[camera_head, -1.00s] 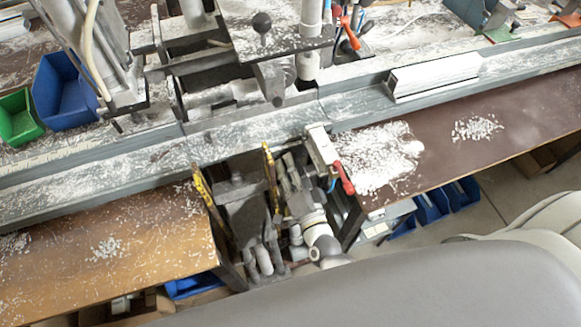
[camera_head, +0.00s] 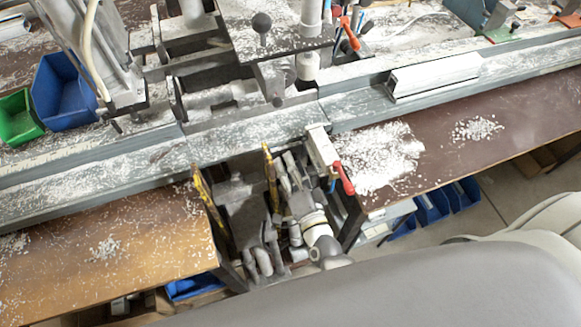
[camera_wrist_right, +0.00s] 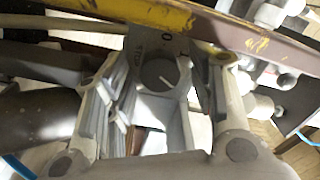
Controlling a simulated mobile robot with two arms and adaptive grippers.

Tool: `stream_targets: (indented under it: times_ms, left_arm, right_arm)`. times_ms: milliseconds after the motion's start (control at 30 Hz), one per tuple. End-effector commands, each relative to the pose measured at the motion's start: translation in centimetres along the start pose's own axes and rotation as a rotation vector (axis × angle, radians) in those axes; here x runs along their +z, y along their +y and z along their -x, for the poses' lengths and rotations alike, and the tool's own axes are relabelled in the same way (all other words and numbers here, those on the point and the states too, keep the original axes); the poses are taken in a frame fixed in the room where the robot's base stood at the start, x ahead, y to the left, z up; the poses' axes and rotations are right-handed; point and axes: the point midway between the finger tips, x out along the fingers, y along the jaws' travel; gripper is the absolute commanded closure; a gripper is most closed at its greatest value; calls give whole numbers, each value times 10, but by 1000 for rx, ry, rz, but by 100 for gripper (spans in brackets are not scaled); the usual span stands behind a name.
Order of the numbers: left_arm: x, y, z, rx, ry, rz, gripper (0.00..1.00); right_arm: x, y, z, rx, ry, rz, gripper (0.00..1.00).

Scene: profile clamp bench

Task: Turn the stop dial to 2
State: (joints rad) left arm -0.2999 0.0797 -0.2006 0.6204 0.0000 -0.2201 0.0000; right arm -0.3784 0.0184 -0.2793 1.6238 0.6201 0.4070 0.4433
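The stop dial (camera_wrist_right: 158,74) shows in the right wrist view as a round grey knob on a grey plate with small dark lettering, just below a yellow-edged bar. Which mark it points to is too blurred to tell. My right gripper (camera_wrist_right: 160,85) is open, with one finger on each side of the dial and light gaps visible beside it. In the head view my right gripper (camera_head: 286,170) reaches up under the rail, beside the yellow-edged bars. The dial cannot be made out there.
Yellow-edged bars (camera_head: 212,205) flank the gap where my right gripper is. A clamp with a red handle (camera_head: 343,178) stands close on its right. The long grey rail (camera_head: 130,158) crosses above. Brown worktops (camera_head: 150,250) with white chips lie on both sides.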

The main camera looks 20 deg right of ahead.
Motion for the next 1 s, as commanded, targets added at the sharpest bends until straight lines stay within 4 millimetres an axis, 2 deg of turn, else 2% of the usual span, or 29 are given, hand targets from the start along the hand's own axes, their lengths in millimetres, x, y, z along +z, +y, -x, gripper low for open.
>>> stream_targets:
  times_ms: [367,800,1000]
  left_arm:
    - [3,-3,0,-4,-3,0,100]
    - [0,-1,0,-1,-1,0,100]
    - [0,0,0,-1,0,0,100]
  right_arm:
    - [1,2,6,4,-2,1,45]
    - [0,0,68,1,-2,2,45]
    - [0,-1,80,-1,0,0,45]
